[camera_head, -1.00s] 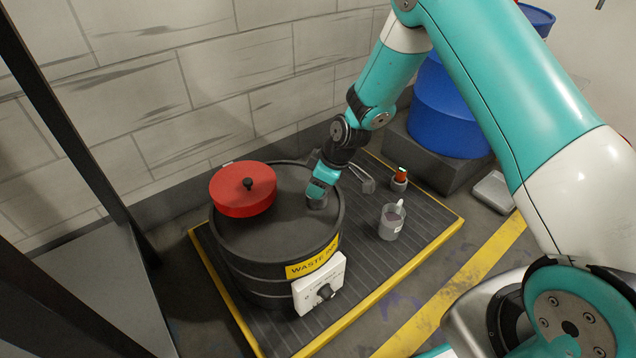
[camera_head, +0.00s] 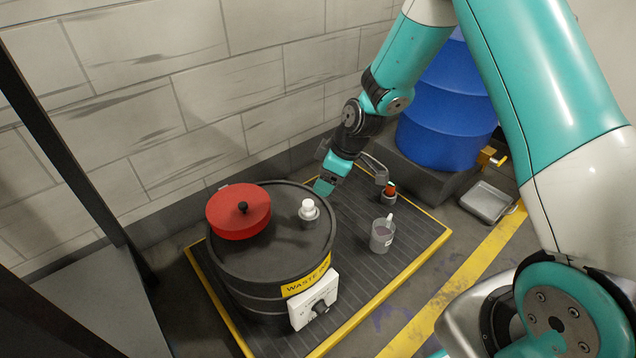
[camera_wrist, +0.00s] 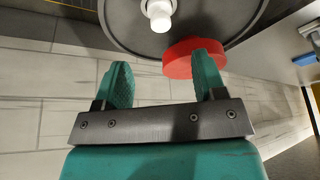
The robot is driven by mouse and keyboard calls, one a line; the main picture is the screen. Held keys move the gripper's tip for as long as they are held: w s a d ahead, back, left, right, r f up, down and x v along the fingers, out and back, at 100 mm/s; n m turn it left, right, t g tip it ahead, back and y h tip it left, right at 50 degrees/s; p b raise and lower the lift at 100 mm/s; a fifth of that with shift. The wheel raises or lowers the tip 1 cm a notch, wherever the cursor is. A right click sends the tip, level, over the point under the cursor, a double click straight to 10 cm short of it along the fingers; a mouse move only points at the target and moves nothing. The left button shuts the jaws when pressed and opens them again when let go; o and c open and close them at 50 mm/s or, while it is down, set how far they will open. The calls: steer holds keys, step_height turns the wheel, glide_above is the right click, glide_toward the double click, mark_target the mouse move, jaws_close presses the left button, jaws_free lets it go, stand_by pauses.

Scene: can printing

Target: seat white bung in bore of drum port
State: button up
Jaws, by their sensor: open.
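The white bung (camera_head: 308,205) stands upright in the drum port (camera_head: 310,216) on top of the black waste-ink drum (camera_head: 262,270). It also shows in the wrist view (camera_wrist: 158,12), beyond my fingertips and clear of them. How deep it sits in the bore I cannot tell. My gripper (camera_head: 327,180) is open and empty, behind and to the right of the port in the head view. In the wrist view my gripper's two teal fingers (camera_wrist: 163,78) are wide apart with nothing between them.
A blue drum (camera_head: 445,118) stands behind. The wall is close behind my gripper.

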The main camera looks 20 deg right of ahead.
steer(key=s+a+r+m+g, duration=0.1)
steer(key=s+a+r, duration=0.2)
steer(key=s+r, duration=0.4)
steer(key=s+a+r+m, duration=0.1)
steer(key=s+a+r, duration=0.35)
steer(key=r, duration=0.55)
steer(key=s+r+m, duration=0.1)
steer(key=s+r, duration=0.2)
steer(key=s, duration=0.5)
steer(key=s+r+g, duration=0.1)
steer(key=s+r, duration=0.2)
steer(key=s, duration=0.6)
steer(key=shift+a+r+m+g+y, duration=0.3)
steer(key=shift+a+m, duration=0.05)
steer(key=shift+m, duration=0.05)
step_height(320, 180, up, 37)
steer(key=p, duration=3.7)
steer(key=shift+w+r, duration=0.1)
